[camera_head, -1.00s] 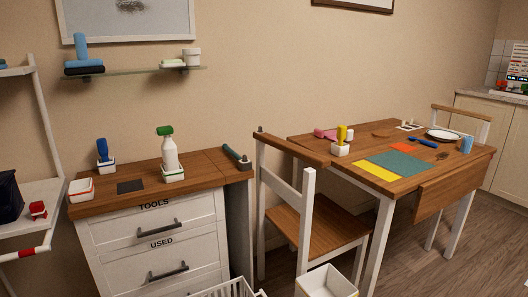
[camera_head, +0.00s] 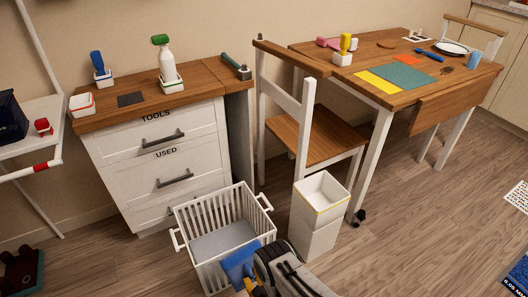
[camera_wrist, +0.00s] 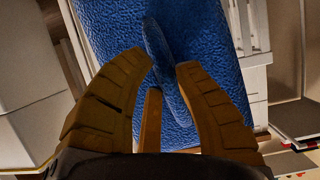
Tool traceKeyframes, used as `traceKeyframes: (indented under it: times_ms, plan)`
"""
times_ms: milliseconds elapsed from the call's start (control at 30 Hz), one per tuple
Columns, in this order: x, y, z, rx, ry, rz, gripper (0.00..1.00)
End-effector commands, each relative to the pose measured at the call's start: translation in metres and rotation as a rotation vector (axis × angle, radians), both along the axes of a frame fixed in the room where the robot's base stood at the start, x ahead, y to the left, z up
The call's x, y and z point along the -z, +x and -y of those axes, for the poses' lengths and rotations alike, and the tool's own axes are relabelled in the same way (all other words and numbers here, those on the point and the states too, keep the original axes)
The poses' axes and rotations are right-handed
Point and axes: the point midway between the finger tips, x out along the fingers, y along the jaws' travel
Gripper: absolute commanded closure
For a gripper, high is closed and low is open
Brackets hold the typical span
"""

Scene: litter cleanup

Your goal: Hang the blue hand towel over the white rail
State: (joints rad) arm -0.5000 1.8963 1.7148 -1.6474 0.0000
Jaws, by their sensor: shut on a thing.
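The blue hand towel (camera_head: 238,262) is at the bottom middle of the head view, held in front of the white slatted crate. In the wrist view the towel (camera_wrist: 105,25) is a textured blue cloth with a raised fold between the brown fingers. My gripper (camera_head: 250,284) is shut on it; its fingertips also show in the wrist view (camera_wrist: 163,68). The towel's lower part is hidden in the head view. A white rail with a red band (camera_head: 28,171) runs along the front of the shelf stand at the left, well away from my gripper.
The white slatted crate (camera_head: 181,215) stands before the drawer cabinet (camera_head: 135,180). A white bin (camera_head: 318,238) stands right of it, near the wooden chair (camera_head: 318,135) and table (camera_head: 455,85). Dark things (camera_head: 22,270) lie at bottom left.

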Motion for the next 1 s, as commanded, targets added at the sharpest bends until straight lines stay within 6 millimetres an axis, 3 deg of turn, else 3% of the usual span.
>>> traceKeyframes:
  times_ms: [500, 1000]
  plan:
    - [-0.001, -0.026, 0.014, 0.000, 0.000, 0.000, 1.00]
    - [-0.001, -0.029, 0.016, 0.000, 0.000, 0.001, 1.00]
